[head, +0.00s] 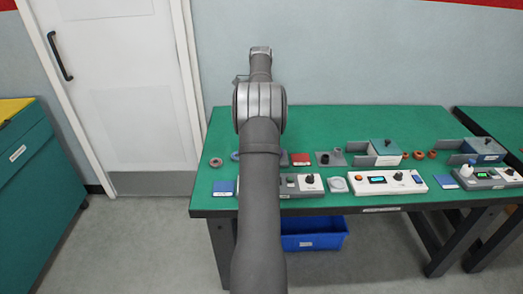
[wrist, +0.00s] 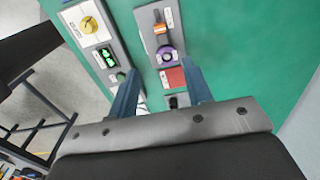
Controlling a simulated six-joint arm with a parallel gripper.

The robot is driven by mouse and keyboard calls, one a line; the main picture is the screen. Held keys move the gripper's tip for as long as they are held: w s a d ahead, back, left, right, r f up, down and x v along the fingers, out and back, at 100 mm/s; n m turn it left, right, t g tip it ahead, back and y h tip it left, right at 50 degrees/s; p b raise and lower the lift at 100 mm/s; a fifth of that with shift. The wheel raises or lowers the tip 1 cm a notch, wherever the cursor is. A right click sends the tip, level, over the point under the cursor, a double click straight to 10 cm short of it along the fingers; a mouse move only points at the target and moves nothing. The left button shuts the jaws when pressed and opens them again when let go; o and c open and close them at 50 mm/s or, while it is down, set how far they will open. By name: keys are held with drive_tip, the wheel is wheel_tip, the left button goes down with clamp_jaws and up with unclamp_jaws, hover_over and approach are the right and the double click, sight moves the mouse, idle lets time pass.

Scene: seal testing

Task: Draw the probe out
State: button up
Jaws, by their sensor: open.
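My gripper (wrist: 160,64) is open in the wrist view, its two blue-grey fingers apart with nothing held between them. Between and beyond the fingers is a grey plate (wrist: 146,28) with a purple ring-shaped part (wrist: 165,54) and an orange part (wrist: 160,28). A red card or block (wrist: 173,79) lies by the plate's near end, and a small dark part (wrist: 178,101) shows between the fingers. I cannot tell which part is the probe. In the head view my arm hides the gripper and the middle-left of the bench.
In the wrist view a grey unit with a yellow knob (wrist: 89,25) and lit display (wrist: 107,57) lies left of the fingers.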

wheel_tip(320, 180, down, 18)
drive_tip(key=shift+r, duration=0.15)
idle(0.4)
